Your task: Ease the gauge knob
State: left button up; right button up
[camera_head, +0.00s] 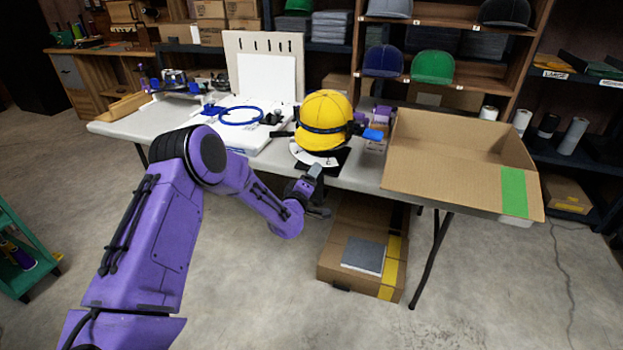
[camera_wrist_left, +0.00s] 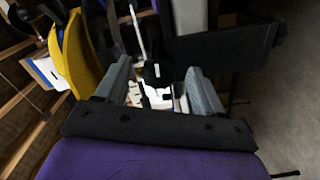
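A yellow cap (camera_head: 325,118) sits on a stand near the table's front edge, with a black band around it. Below the cap is a white dial plate (camera_head: 313,157) with dark marks. My left gripper (camera_head: 320,190) is at the table's front edge, just below the dial. In the left wrist view its grey fingers (camera_wrist_left: 158,76) are apart, with a small black knob-like part (camera_wrist_left: 152,74) showing between and beyond them. I cannot tell whether they touch it. The yellow cap (camera_wrist_left: 78,55) fills the left of that view. The head view does not show the knob clearly.
An open cardboard box (camera_head: 455,160) stands on the table's right. A blue hoop (camera_head: 240,115) and white panel (camera_head: 267,78) are at left. A blue-tipped item (camera_head: 373,135) lies beside the cap. A carton (camera_head: 335,250) stands on the floor below the gripper.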

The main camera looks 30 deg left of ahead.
pick_arm(q)
jog(key=v, duration=1)
jog(key=shift+s, duration=0.2)
jog(key=shift+d, duration=0.1)
jog(key=s+d+f+m+g+p, duration=0.2)
jog(key=s+d+f+m+g, duration=0.15)
jog(key=s+f, duration=0.3)
jog(key=s+d+f+m+g+p, duration=0.25)
jog(key=s+f+g, duration=0.25)
jog(key=s, duration=0.3)
jog(key=s+d+f+m+g+p, duration=0.1)
jog(key=s+g+p, duration=0.1)
jog(key=s, duration=0.8)
jog(key=s+d+f+m+g+p, duration=0.1)
jog(key=s+m+g+p, duration=0.1)
jog(key=s, duration=0.9)
jog(key=shift+s+d+f+g+h+p, duration=0.2)
jog(key=shift+d+f+g+h+p, duration=0.15)
jog(key=shift+g+p, duration=0.5)
